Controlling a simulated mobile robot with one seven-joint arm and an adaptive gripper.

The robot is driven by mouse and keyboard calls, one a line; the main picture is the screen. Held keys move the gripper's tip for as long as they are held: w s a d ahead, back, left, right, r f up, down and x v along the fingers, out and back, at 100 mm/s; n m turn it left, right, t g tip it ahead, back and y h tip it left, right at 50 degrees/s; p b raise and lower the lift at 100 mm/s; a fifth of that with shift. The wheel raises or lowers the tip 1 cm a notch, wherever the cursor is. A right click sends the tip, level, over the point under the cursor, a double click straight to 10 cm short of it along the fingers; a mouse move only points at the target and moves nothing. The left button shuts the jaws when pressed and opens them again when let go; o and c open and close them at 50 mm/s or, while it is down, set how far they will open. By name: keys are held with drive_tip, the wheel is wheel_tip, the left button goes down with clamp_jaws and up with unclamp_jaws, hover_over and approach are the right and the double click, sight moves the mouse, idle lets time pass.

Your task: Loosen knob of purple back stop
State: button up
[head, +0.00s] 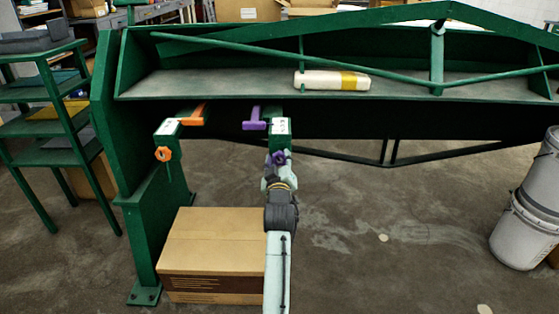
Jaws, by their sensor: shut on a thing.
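The purple back stop (254,121) sticks out to the left of a green bracket with a white label (281,126), below the machine's bed. Its purple knob (276,158) is on the front of that bracket, partly hidden by my gripper. My gripper (278,168) reaches up from below and is shut on the purple knob. To the left, an orange back stop (191,116) has its own orange knob (163,154) on a second green bracket.
A cardboard box (215,245) sits on the floor left of my arm. The green machine frame (125,150) stands at left, beside a green shelf rack (48,155). A white roll with a yellow band (335,80) lies on the bed. White buckets (525,230) stand at right; the floor between is open.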

drive_tip(key=n, duration=0.4)
drive_tip(key=shift+f+n, duration=0.1)
drive_tip(key=shift+n, duration=0.2)
drive_tip(key=n, duration=0.4)
drive_tip(key=shift+a+n, duration=0.1)
drive_tip(key=shift+n, duration=0.2)
drive_tip(key=n, duration=0.4)
drive_tip(key=shift+f+n, duration=0.15)
drive_tip(key=shift+n, duration=1.75)
drive_tip(key=o, duration=1.1)
drive_tip(key=s, duration=1.2)
